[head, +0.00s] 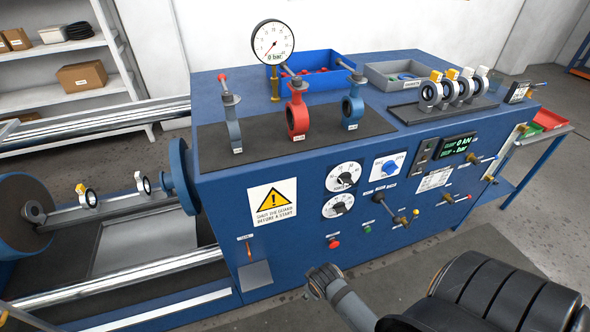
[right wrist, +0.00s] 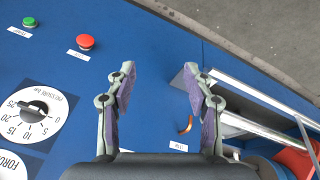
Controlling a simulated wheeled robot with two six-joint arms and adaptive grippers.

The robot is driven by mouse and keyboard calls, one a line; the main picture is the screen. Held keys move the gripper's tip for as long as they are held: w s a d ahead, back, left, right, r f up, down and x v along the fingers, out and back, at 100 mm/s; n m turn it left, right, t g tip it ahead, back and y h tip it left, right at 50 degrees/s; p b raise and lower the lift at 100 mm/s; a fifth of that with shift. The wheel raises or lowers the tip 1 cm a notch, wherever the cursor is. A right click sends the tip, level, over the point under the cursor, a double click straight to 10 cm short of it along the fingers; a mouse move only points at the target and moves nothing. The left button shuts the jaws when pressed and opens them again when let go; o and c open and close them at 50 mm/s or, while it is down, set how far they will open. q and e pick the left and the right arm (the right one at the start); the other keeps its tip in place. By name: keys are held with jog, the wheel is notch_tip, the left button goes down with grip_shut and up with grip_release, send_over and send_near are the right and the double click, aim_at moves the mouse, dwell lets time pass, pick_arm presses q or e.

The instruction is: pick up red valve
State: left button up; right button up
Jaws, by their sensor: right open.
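The red valve (head: 297,118) stands upright on a dark mat (head: 265,125) on top of the blue bench, in the head view. It has a ring-shaped body and a lever at its top. A grey valve (head: 234,128) stands to its left and a blue valve (head: 352,108) to its right. My right gripper (right wrist: 159,75) is open and empty in the right wrist view, over the bench's front panel, apart from the red valve. The red valve is not in the right wrist view. My left gripper is not in view.
A pressure gauge (head: 272,43) stands behind the valves. A blue bin (head: 318,57) and a grey bin (head: 380,80) are at the back. Knobs and a red button (head: 334,243) stick out of the front panel.

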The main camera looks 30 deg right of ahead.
jog(key=w+d+r+n+t+h+p, duration=0.2)
jog(key=w+r+n, duration=0.3)
jog(key=r, duration=0.9)
jog(key=n+t+h, duration=0.6)
jog(key=n+h, duration=0.4)
jog(key=n, duration=0.9)
send_near(295, 99)
jog(key=p+x, duration=0.2)
jog(key=x, duration=0.4)
jog(key=shift+s+d, duration=0.1)
jog(key=shift+s, duration=0.1)
jog(key=shift+w+d, duration=0.15)
jog(key=p+x, duration=0.2)
jog(key=x, duration=0.2)
jog(key=shift+w+d+p, duration=0.15)
jog(key=shift+w+p, duration=0.15)
jog(key=shift+p, duration=0.05)
jog(key=shift+w+d+f, duration=0.2)
jog(key=shift+d, duration=0.05)
jog(key=shift+s+a+r, duration=0.15)
jog(key=shift+a, duration=0.05)
jog(key=c, duration=0.4)
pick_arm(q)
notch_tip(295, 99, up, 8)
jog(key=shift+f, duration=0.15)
pick_arm(e)
grip_shut()
